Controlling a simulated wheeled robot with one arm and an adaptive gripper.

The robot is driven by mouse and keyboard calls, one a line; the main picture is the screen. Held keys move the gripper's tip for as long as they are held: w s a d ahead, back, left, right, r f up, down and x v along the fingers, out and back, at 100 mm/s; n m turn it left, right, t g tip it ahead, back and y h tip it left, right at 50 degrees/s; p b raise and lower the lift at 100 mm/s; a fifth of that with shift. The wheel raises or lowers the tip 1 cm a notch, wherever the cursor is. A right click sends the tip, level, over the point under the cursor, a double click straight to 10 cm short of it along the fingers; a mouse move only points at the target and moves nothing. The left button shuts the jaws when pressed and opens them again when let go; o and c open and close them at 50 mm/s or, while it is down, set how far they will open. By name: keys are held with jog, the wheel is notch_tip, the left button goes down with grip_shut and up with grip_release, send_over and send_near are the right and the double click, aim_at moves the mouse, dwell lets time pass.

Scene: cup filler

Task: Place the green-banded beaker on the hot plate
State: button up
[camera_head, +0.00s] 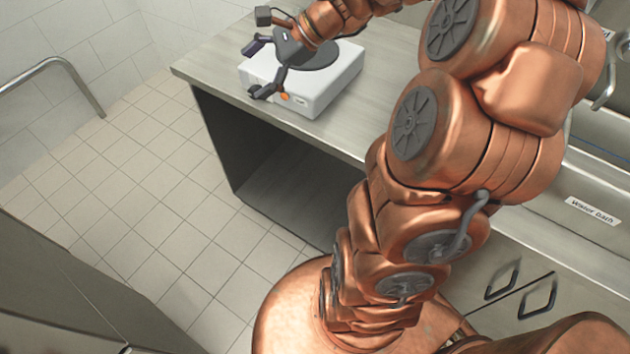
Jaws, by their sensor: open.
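The hot plate (328,84) is a white box with a dark round top, standing near the left end of the steel counter. A small orange spot shows on its front. My gripper (256,69) is open over the left side of the hot plate, with its fingers spread and pointing left. No object shows between the fingers. The gripper and wrist hide part of the round top. I cannot see the green-banded beaker anywhere in this view.
The steel counter (214,66) has an open space beneath its left part. A "Water Bath" label (592,210) is on the right. My arm covers much of the counter. A wall rail (75,72) is at the upper left. The tiled floor (130,200) at left is clear.

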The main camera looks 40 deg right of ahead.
jog(key=s+a+f+n+g+h, duration=0.35)
jog(key=s+a+n+g, duration=0.25)
jog(key=s+a+n, duration=0.7)
jog(key=s+d+f+n+h, duration=0.2)
jog(key=s+n, duration=0.1)
jog(key=s, duration=0.5)
jog(key=s+d+f+n+g+h, duration=0.1)
jog(key=s+d+f+n+h, duration=0.1)
jog(key=s, duration=0.5)
jog(key=shift+s+d+n+g+h, duration=0.35)
jog(key=shift+d+n+h, duration=0.1)
jog(key=shift+d+n, duration=0.35)
jog(key=shift+r, duration=0.1)
jog(key=shift+d+r+p, duration=0.1)
jog(key=shift+r+p, duration=0.35)
jog(key=shift+p, duration=0.05)
